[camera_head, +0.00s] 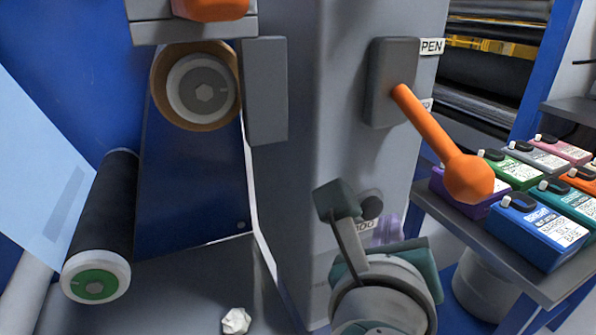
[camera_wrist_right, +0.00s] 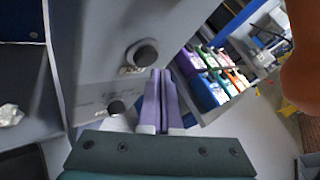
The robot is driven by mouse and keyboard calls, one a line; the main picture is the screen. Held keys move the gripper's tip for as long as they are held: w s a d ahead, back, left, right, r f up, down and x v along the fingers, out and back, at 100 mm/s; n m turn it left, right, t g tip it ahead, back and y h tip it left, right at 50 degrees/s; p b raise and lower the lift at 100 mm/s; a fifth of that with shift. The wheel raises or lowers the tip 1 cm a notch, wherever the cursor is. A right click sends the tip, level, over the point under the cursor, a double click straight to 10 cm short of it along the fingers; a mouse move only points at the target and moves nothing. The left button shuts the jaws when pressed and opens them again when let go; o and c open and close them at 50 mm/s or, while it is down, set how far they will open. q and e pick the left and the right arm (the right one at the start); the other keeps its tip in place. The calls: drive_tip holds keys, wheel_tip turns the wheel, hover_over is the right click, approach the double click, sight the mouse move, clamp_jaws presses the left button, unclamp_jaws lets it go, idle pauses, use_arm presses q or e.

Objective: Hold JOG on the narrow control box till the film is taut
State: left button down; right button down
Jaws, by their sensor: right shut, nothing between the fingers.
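The pale blue film (camera_head: 35,150) stretches on the left near a black roller (camera_head: 108,205).
An orange lever (camera_head: 440,135) sticks out from the panel towards the right. Several coloured boxes stand on a grey shelf (camera_head: 475,250) at the right. A brown-rimmed core (camera_head: 157,85) sits at the upper left. Crumpled white paper (camera_head: 236,321) lies at the bottom.

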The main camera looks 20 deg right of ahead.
drive_tip(key=shift+s+d+p, duration=0.2)
drive_tip(key=shift+s+p, duration=0.5)
drive_tip(key=shift+s, duration=1.8)
drive_tip(key=shift+r, duration=0.1)
